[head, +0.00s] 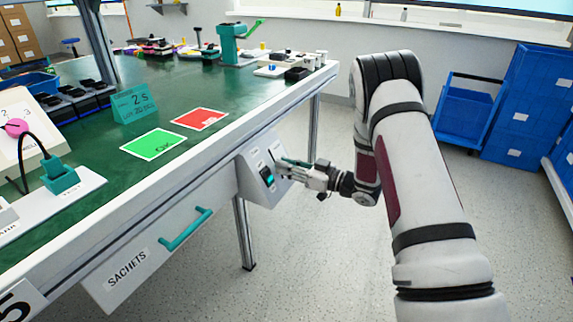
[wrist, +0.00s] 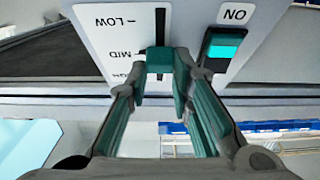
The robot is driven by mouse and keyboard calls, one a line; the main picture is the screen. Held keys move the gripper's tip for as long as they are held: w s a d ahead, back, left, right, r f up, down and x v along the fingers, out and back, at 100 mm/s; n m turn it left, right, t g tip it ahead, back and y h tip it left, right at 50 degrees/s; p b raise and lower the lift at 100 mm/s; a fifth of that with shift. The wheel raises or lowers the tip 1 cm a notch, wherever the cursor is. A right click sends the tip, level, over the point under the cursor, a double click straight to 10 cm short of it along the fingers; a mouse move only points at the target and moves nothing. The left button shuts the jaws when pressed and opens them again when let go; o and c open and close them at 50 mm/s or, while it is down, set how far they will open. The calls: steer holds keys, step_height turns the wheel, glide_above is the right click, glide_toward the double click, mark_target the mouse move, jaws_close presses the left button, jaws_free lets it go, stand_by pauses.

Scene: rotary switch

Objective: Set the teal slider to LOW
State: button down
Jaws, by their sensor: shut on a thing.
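The teal slider (wrist: 160,60) sits in a dark vertical slot on a light panel (wrist: 110,45). In the wrist view its knob is beside the MID mark, with LOW above and the partly hidden HIGH below. My gripper (wrist: 158,85) is shut on the knob, with a teal-padded finger on either side. In the head view my gripper (head: 284,168) reaches the control panel (head: 250,180) from the right and hides the slider.
A switch with a lit teal face (wrist: 223,50), marked ON, is right of the slider. The panel hangs at the bench's (head: 235,115) front edge, beside the SACHETS drawer (head: 165,260). Floor around my arm is clear; blue crates (head: 520,110) stand far right.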

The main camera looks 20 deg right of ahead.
steer(key=shift+s+d+f+b, duration=0.2)
steer(key=shift+s+f, duration=0.05)
steer(key=shift+f, duration=0.35)
steer(key=shift+s+d+f+b, duration=0.2)
steer(key=shift+d+f+b, duration=0.05)
steer(key=shift+f, duration=0.3)
steer(key=shift+s+d+f+b, duration=0.2)
steer(key=shift+s+f, duration=0.05)
steer(key=shift+f, duration=0.35)
steer(key=c, duration=1.4)
jaws_free()
steer(key=v, duration=1.2)
steer(key=shift+r, duration=0.1)
